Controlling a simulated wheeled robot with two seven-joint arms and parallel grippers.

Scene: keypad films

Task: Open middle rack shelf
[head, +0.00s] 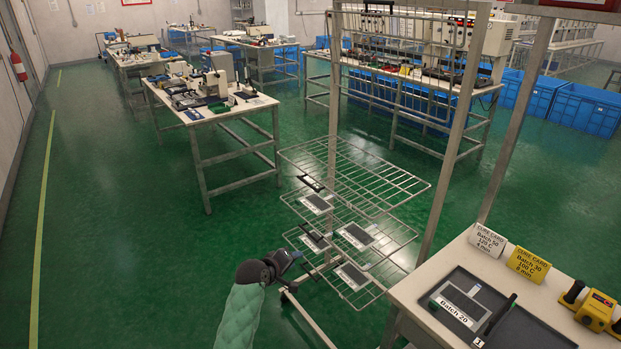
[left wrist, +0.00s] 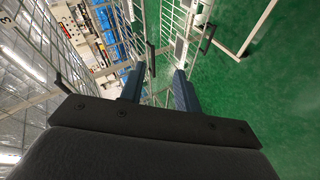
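The wire rack (head: 333,130) stands ahead of me with several wire shelves stacked one above another. The top shelf (head: 365,180) is bare over most of its grid. The middle shelf (head: 392,232) holds flat dark panels with white labels. The lower shelf (head: 352,297) holds similar panels. Black handles show at the shelves' near left side. My left gripper (head: 292,256) is left of the lower shelves, apart from the upper ones; contact cannot be told. In the left wrist view its two fingers (left wrist: 159,88) are spread with nothing between them. My right gripper is not in view.
Workbenches and blue crates (head: 585,108) stand behind. The green floor at left is clear.

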